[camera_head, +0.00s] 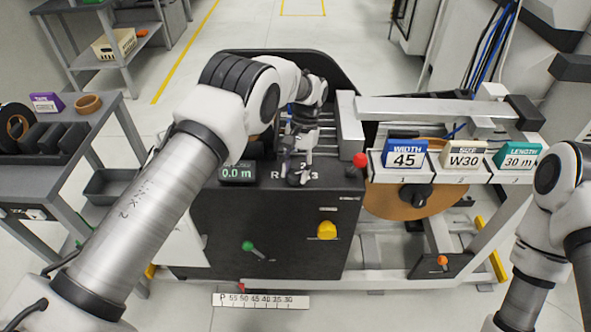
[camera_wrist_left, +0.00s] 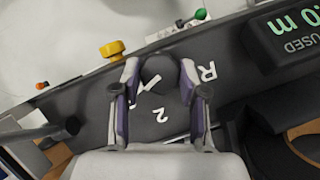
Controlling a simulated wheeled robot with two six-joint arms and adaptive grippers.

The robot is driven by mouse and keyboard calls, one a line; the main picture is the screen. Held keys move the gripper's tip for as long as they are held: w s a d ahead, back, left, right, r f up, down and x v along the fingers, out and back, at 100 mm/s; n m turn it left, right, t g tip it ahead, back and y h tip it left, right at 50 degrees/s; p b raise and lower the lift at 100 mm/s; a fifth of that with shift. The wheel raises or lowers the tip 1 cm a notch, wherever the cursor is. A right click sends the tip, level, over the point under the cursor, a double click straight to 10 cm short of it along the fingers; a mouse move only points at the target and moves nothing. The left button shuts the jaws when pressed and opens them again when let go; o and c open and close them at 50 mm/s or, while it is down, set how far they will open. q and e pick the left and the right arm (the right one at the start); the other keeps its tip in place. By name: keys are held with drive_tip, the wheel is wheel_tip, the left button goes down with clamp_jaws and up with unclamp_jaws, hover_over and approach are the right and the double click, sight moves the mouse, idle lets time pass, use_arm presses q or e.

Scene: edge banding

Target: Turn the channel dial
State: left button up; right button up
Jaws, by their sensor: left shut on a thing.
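The channel dial (camera_wrist_left: 157,73) is a dark round knob on the black top panel of the machine (camera_head: 270,225). White marks surround it, with an R and a 2 readable in the left wrist view. My left gripper (camera_head: 297,172) reaches down onto the dial from above. In the left wrist view its two fingers (camera_wrist_left: 160,78) are shut on the dial, one on each side. In the head view the gripper hides most of the dial, and R, 2 and 3 show around it. My right arm shows at the right edge, but its gripper is out of view.
A display (camera_head: 238,172) reading 0.0 m sits left of the dial. A red ball knob (camera_head: 360,160) stands to its right. A yellow knob (camera_head: 327,230) and green lever (camera_head: 248,246) are on the front. WIDTH 45 (camera_head: 405,155), W30 (camera_head: 460,157) and 30 m (camera_head: 515,158) blocks stand at right.

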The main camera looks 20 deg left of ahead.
use_arm(q)
drive_tip(key=o, duration=1.1)
drive_tip(key=shift+f, duration=0.1)
drive_tip(key=shift+o, duration=0.2)
drive_tip(key=v, duration=1.2)
